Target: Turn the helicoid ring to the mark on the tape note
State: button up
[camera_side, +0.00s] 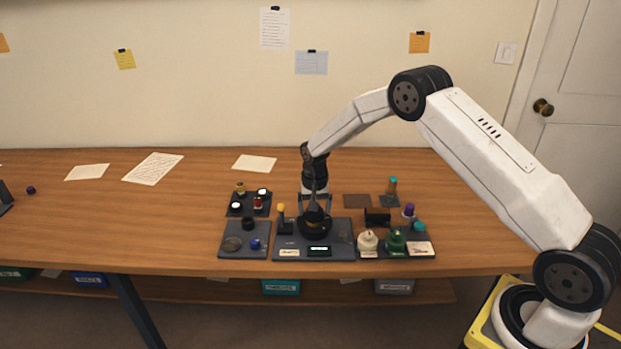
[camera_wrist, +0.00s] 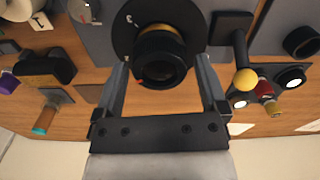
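The lens (camera_side: 315,224) stands upright on the dark middle plate. In the wrist view its black barrel (camera_wrist: 162,62) faces me, with a brass band, a wider black ring (camera_wrist: 126,28) with small white marks, and a red dot near the front rim. I cannot tell which ring is the helicoid ring. My gripper (camera_side: 315,205) points down over the lens. In the wrist view its fingers (camera_wrist: 162,62) stand apart on either side of the barrel, with small gaps visible. A pale label (camera_side: 420,249) lies on the right tray; I cannot read it or tell if it is the tape note.
A yellow-topped post (camera_side: 281,210) stands close left of the lens. A left tray (camera_side: 229,230) and a right tray with white and green (camera_side: 396,242) items flank it. The table's left is mostly clear.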

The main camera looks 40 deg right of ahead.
jog(key=shift+r, duration=0.1)
jog(key=shift+r, duration=3.75)
jog(key=shift+r, duration=0.1)
jog(key=shift+s+a+r, duration=0.25)
jog(key=shift+s+r, duration=0.05)
jog(key=shift+s, duration=0.15)
jog(key=s+a+r+n+t, duration=0.1)
jog(key=s+a+n, duration=0.1)
jog(key=s, duration=0.6)
jog(key=s+a+r+n, duration=0.2)
jog(key=s+n, duration=0.1)
jog(key=s, duration=0.6)
jog(key=s+a+r+n+t, duration=0.1)
jog(key=s+a+r+n, duration=0.1)
jog(key=s, duration=0.6)
jog(key=shift+s+a+r+n+t, duration=0.15)
jog(key=shift+s+a+n+t, duration=0.15)
jog(key=shift+a+n, duration=0.25)
